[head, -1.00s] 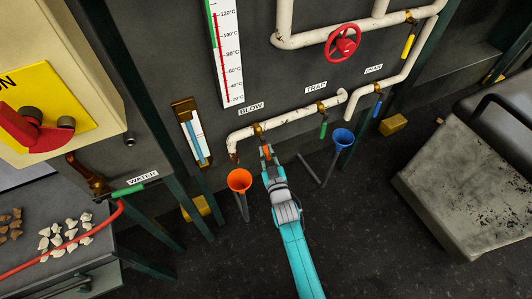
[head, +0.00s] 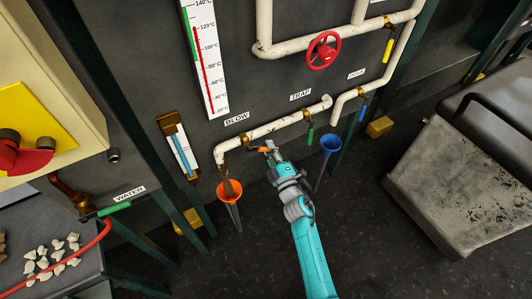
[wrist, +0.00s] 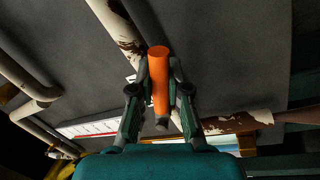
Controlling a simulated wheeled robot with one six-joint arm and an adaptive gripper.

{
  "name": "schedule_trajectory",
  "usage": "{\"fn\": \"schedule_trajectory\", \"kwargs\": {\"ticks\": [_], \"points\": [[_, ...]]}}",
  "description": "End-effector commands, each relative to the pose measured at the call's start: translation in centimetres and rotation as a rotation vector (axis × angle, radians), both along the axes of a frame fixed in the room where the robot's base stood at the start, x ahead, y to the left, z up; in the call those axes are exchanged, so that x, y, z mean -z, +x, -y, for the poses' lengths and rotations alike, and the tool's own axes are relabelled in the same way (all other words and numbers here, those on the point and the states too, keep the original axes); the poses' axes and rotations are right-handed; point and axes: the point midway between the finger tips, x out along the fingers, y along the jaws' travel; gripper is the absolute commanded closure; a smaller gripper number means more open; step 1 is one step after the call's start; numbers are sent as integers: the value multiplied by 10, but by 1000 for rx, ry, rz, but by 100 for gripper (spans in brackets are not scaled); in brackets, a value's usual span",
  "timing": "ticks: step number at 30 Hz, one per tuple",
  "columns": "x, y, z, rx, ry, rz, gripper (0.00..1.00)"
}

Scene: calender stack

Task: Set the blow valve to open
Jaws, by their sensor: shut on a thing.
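The blow valve sits on the white pipe under the BLOW label (head: 237,118). Its brass body (head: 246,142) is on the pipe, and its orange handle (head: 261,149) points to the right, roughly along the pipe and slightly below it. My gripper (head: 271,150) is at the handle's outer end. In the wrist view the orange handle (wrist: 159,75) stands between the two fingers of my gripper (wrist: 159,92), which is shut on it. The valve body is not clear in the wrist view.
An orange funnel (head: 230,190) stands below the pipe's left end, and a blue funnel (head: 331,143) is right of my gripper. The green trap handle (head: 310,137) and blue drain handle (head: 362,112) hang down. A worn grey seat (head: 440,180) stands at right.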

Motion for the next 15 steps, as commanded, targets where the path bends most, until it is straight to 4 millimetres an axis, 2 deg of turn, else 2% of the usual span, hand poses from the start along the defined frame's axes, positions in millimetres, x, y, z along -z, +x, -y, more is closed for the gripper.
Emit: {"fn": "schedule_trajectory", "kwargs": {"ticks": [15], "points": [[-29,5,6,-1,-323,220,100]]}}
